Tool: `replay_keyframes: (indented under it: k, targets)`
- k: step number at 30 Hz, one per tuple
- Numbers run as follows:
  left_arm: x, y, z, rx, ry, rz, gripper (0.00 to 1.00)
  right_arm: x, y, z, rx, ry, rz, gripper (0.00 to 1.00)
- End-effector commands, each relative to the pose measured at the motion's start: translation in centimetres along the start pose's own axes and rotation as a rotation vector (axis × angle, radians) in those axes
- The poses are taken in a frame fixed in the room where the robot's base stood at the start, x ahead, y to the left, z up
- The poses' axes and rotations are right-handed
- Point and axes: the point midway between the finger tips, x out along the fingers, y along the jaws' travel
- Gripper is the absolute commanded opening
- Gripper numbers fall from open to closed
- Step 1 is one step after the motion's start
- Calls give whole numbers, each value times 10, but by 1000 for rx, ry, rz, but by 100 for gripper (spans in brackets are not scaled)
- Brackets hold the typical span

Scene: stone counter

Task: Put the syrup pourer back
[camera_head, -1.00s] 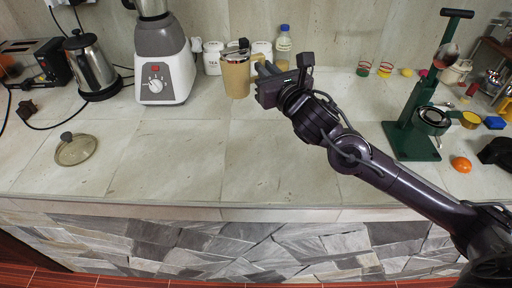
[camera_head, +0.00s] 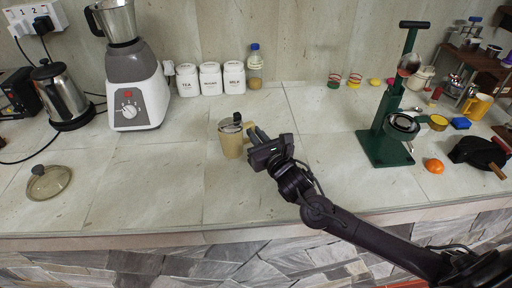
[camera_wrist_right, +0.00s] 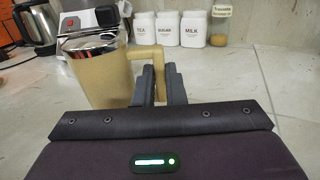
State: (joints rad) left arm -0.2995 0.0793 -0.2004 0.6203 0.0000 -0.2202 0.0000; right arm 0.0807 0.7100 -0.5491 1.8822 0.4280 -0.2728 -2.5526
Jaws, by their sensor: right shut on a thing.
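The syrup pourer (camera_head: 232,142) is a tan jug with a shiny metal lid and a side handle. It is upright over the middle of the counter; I cannot tell whether its base touches the stone. My right gripper (camera_head: 254,137) is shut on its handle from the right. In the right wrist view the pourer (camera_wrist_right: 105,78) is at the left, and the gripper fingers (camera_wrist_right: 161,82) close around the handle (camera_wrist_right: 146,52). My left gripper is not in view.
A blender (camera_head: 133,88) and a kettle (camera_head: 62,97) stand at the left. White canisters (camera_head: 210,79) and a bottle (camera_head: 255,68) line the back wall. A glass lid (camera_head: 49,182) lies front left. A green press (camera_head: 387,145) and an orange (camera_head: 434,165) are right. Counter around the pourer is clear.

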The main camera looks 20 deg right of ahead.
Motion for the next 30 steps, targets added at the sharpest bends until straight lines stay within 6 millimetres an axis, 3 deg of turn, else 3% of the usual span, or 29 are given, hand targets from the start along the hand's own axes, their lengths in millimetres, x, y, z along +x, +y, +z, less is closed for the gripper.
replay_keyframes:
  k: [5, 12, 25, 26, 30]
  targets:
    - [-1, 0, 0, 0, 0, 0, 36, 0, 0, -12, 2, -3, 0, 0]
    - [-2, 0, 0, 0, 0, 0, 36, 1, 0, -45, 3, -3, -1, 0]
    - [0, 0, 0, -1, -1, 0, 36, 0, 0, -52, 2, -4, 0, 0]
    - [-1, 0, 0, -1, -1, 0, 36, 0, 0, -52, 1, -1, 1, 14]
    - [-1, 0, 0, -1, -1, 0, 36, 0, 0, -52, 1, -1, 1, 32]
